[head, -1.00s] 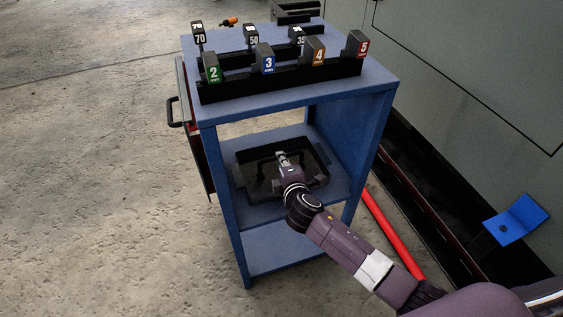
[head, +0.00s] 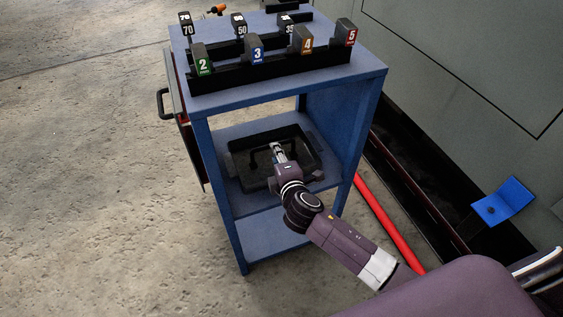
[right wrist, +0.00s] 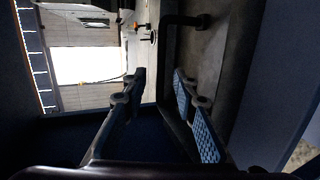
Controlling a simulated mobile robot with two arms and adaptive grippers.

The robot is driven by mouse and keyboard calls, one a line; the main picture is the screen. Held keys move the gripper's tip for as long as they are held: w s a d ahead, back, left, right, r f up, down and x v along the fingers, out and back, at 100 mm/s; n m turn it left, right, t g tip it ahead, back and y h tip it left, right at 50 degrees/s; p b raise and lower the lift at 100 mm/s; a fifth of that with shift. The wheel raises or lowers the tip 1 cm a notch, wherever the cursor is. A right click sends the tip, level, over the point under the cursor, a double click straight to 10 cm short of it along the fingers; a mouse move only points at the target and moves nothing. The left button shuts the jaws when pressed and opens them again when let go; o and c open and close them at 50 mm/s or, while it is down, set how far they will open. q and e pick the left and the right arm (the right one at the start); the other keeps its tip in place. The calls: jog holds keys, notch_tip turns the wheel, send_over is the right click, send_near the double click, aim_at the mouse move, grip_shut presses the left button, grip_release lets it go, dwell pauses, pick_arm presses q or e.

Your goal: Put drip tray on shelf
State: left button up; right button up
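The drip tray (head: 238,166) is a black, shallow, open tray with a dark handle bar. It rests on the middle shelf (head: 232,197) of a blue cart. My right gripper (head: 276,149) reaches in from the front, over the tray, and hides part of it. In the right wrist view, the fingers (right wrist: 158,88) stand apart with a clear gap. The tray's inside and handle (right wrist: 186,20) show to the right there, and its wall passes near the right finger; contact cannot be told. My left gripper is out of view.
The cart top (head: 300,78) carries black racks with numbered blocks (head: 256,50). Its side walls and posts bound the shelf opening. A red bar (head: 388,222) lies on the floor at right, near a grey cabinet (head: 460,75). A blue bracket (head: 504,202) is farther right. The left floor is clear.

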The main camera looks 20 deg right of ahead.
jog(key=d+p+v, duration=0.1)
jog(key=v, duration=0.7)
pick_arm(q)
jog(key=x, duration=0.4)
pick_arm(e)
jog(key=s+f+m+g, duration=0.3)
jog(key=s+f+m, duration=0.1)
jog(key=s, duration=0.5)
jog(key=s+f+m+g+y, duration=0.1)
jog(key=s+f+m+g, duration=0.2)
jog(key=s+m, duration=0.3)
jog(key=s+f+m+g, duration=0.4)
jog(key=s+m+g, duration=0.1)
jog(key=s, duration=0.7)
jog(key=shift+d+f, duration=0.3)
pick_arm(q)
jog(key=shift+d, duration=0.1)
